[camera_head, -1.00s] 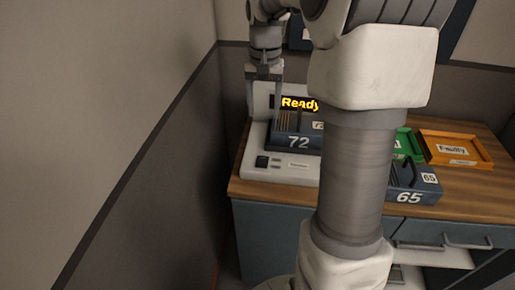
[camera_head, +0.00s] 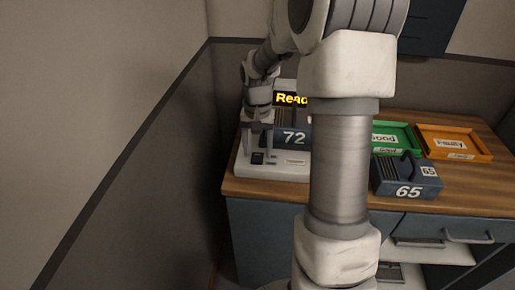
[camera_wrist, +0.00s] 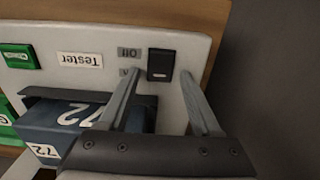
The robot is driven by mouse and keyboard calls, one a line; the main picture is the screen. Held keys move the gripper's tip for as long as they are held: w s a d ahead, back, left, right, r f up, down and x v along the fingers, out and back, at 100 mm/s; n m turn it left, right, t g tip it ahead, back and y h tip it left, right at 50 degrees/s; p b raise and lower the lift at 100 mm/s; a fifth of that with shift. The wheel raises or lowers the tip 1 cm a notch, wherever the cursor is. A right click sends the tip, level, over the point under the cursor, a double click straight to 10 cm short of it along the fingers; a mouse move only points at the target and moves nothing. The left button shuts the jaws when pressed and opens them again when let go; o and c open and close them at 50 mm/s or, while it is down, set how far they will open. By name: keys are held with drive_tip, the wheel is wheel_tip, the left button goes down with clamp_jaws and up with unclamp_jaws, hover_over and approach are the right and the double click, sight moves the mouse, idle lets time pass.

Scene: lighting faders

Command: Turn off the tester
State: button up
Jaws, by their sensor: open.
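The tester (camera_head: 248,170) is a white device at the left end of the counter, with a display (camera_head: 291,98) in yellow letters, partly hidden by my arm; "Read" shows. Its black rocker switch (camera_wrist: 161,65) lies in the wrist view beside an upside-down "Off" label (camera_wrist: 129,53) and a second label partly covered by a finger. A dark blue module marked 72 (camera_head: 294,138) sits on the tester and shows in the wrist view (camera_wrist: 60,125). My gripper (camera_wrist: 160,75) is open and empty, its fingertips on either side of the switch; contact cannot be told.
A blue module marked 65 (camera_head: 406,190) stands on the wooden counter (camera_head: 470,195). Behind it are a green tray (camera_head: 412,150) and an orange tray (camera_head: 484,152). A wall (camera_head: 100,130) rises close on the left. Green parts (camera_wrist: 18,57) show at the wrist view's left.

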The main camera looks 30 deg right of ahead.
drive_tip(key=shift+c, duration=0.3)
clamp_jaws()
drive_tip(key=t+h+b, duration=0.1)
drive_tip(key=b, duration=0.2)
drive_tip(key=shift+s+a+f, duration=0.15)
drive_tip(key=shift+f, duration=0.05)
drive_tip(key=shift+s+r+t+h+b, duration=0.15)
drive_tip(key=shift+r+t+h+b, duration=0.15)
drive_tip(key=shift+t+b, duration=0.65)
drive_tip(key=shift+g, duration=0.25)
drive_tip(key=shift+o, duration=0.3)
unclamp_jaws()
drive_tip(key=shift+r, duration=0.1)
